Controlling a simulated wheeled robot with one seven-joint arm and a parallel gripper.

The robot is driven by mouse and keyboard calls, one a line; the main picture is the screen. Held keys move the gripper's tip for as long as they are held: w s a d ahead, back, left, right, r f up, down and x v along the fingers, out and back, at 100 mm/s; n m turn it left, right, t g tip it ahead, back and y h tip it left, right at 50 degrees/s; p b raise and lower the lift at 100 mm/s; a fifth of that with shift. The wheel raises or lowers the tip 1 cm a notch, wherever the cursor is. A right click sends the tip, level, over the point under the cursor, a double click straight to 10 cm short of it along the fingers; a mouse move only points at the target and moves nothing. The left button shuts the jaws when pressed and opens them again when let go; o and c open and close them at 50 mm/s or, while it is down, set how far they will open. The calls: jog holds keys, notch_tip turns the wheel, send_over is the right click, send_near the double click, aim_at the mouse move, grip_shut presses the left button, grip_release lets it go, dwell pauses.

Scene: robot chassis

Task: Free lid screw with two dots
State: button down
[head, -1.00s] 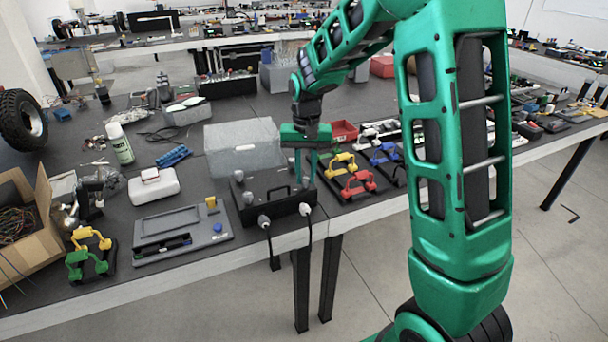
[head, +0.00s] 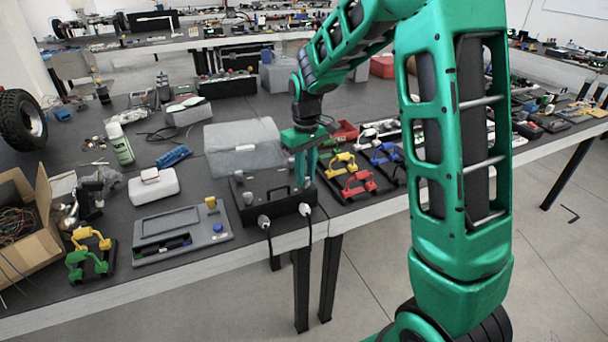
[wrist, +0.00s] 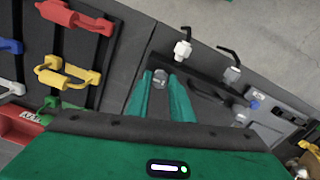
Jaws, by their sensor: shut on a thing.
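A black chassis box (head: 270,205) with a carrying handle (head: 279,190) on its lid stands at the table's front edge in the head view. My gripper (head: 304,184) points down at the lid's right end. In the wrist view, my gripper's fingers (wrist: 161,82) are shut on a grey lid screw (wrist: 160,77), one finger on each side. No dots can be made out on it. Another round knob (head: 248,198) stands on the lid's left end. The handle also shows in the wrist view (wrist: 206,92).
Two cable plugs (head: 264,221) stick out of the box's front. Red, yellow and blue handles on black stands (head: 358,184) are close on the right. A grey panel (head: 182,233) lies left, and a translucent grey bin (head: 241,150) stands behind.

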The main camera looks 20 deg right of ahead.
aim_at(306, 178)
jog(key=shift+w, duration=0.15)
dwell(0.3)
jog(key=c, duration=1.6)
grip_release()
jog(key=shift+o, duration=0.2)
notch_tip(306, 178, up, 11)
jog(key=shift+f, duration=0.15)
jog(key=s+d+r+m, duration=0.1)
jog(key=s+d+m, duration=0.1)
jog(key=s+d, duration=0.45)
jog(key=s+d+m, duration=0.3)
jog(key=s, duration=0.7)
jog(key=s+d+f+m, duration=0.1)
jog(key=s+f+m, duration=0.1)
jog(key=s, duration=0.7)
jog(key=s+f+m, duration=0.2)
jog(key=s, duration=0.7)
jog(key=shift+s+d+f+m, duration=0.15)
jog(key=shift+d+m, duration=0.15)
jog(key=shift+d, duration=0.1)
